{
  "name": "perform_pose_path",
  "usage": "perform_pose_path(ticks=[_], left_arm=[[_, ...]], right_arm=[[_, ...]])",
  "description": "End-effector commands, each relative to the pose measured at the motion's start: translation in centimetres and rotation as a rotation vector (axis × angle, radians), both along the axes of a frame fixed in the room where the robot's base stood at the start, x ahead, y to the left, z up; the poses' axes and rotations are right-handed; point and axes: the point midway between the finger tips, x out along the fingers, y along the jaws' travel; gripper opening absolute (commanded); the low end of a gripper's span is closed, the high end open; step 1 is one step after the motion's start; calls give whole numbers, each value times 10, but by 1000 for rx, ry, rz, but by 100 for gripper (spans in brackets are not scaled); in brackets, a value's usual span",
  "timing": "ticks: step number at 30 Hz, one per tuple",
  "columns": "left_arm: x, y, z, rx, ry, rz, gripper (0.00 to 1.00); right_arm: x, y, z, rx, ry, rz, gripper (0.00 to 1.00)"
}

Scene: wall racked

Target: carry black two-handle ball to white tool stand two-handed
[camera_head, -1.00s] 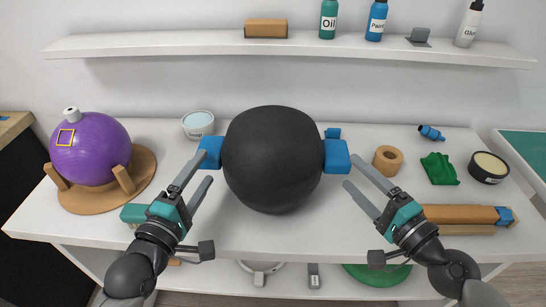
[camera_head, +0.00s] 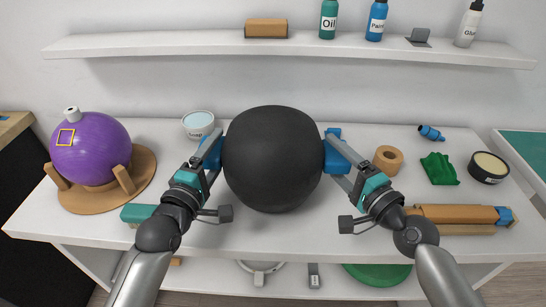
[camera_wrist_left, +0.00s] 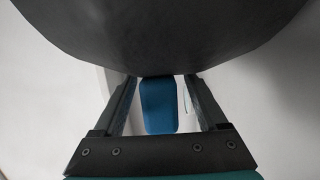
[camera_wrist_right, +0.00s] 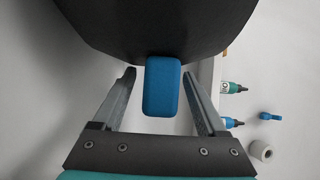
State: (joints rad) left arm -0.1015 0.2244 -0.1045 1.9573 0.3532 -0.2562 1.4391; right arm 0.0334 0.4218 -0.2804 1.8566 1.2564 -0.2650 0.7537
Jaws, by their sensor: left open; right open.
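The large black ball (camera_head: 272,160) sits on the white table in the middle of the head view, with a blue handle on each side. My left gripper (camera_head: 215,150) is open, its fingers on either side of the left blue handle (camera_wrist_left: 158,105), with gaps showing in the left wrist view. My right gripper (camera_head: 335,158) is open, its fingers on either side of the right blue handle (camera_wrist_right: 162,88), also with gaps in the right wrist view. I cannot identify a white tool stand for certain in any view.
A purple ball (camera_head: 92,150) rests on a wooden stand (camera_head: 108,199) at left. A soap tub (camera_head: 198,122) stands behind my left gripper. A tape roll (camera_head: 388,158), green cloth (camera_head: 438,169) and wooden block (camera_head: 455,214) lie at right. A shelf (camera_head: 200,42) runs above.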

Motion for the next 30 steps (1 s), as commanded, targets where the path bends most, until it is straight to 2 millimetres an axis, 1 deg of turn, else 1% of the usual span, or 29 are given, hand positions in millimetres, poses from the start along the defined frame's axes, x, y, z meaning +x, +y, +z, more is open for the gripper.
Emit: perform_pose_path(ticks=[3,23,30], left_arm=[[0,0,0,-1,0,0,75],[0,0,0,-1,-1,0,1],[0,0,0,-1,-1,0,0]], right_arm=[[0,0,0,0,0,0,75],[0,0,0,0,0,0,1],[0,0,0,0,0,0,0]])
